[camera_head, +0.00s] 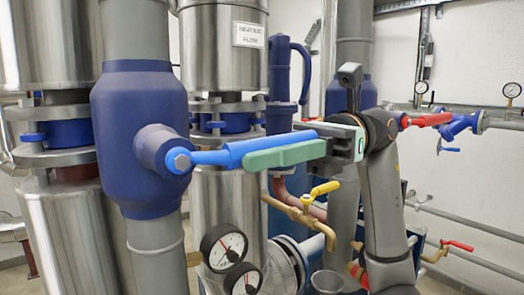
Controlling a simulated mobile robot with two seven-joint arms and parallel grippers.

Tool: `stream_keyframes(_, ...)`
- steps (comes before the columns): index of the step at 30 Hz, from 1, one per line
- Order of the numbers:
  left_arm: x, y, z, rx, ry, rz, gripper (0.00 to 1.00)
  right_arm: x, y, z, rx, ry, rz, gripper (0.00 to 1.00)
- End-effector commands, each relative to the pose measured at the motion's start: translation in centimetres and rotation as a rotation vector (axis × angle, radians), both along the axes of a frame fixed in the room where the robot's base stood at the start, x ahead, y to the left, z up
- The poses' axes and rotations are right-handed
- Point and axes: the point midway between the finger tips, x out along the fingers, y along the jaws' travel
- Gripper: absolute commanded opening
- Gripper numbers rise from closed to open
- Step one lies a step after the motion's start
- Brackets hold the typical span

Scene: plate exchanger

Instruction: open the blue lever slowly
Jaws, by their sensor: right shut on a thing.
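The blue lever (213,157) is attached by a bolt to the stub on the side of the large dark blue valve body (133,110). It points right and slightly upward, roughly across the vertical pipe. My right gripper (285,147) comes in from the right. Its green finger lies along the near side of the lever's outer part, and the gripper is shut on the lever. The lever's far end is partly hidden by the gripper. My left gripper is not in view.
Two pressure gauges (224,248) sit below the lever. A yellow-handled valve (322,189) is under my right gripper. Steel cylinders (226,50) stand behind the lever. Pipes with a red-handled valve (430,119) run along the right wall.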

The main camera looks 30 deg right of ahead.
Motion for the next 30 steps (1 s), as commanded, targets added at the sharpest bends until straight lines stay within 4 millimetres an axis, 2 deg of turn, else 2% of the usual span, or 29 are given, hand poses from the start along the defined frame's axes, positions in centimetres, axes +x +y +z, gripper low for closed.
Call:
stream_keyframes(1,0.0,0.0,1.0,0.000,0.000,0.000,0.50,0.0,-0.1,0.8,-0.026,-0.002,-0.003,0.00)
stream_keyframes(3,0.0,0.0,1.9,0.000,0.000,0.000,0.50,0.0,-0.1,1.3,-0.065,-0.005,-0.005,0.00)
stream_keyframes(7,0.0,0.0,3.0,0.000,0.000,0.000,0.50,0.0,0.0,1.6,-0.125,-0.010,-0.003,0.00)
stream_keyframes(19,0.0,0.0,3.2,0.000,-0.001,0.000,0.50,0.0,0.0,1.4,-0.148,-0.013,-0.001,0.00)
stream_keyframes(20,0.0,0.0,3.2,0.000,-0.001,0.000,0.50,0.0,0.0,1.4,-0.148,-0.014,-0.001,0.23)
stream_keyframes(27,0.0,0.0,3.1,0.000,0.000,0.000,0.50,0.0,0.0,1.3,-0.151,-0.013,-0.001,0.50)
stream_keyframes(30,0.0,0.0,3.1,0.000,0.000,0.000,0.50,0.0,0.0,1.3,-0.152,-0.013,0.000,0.51)
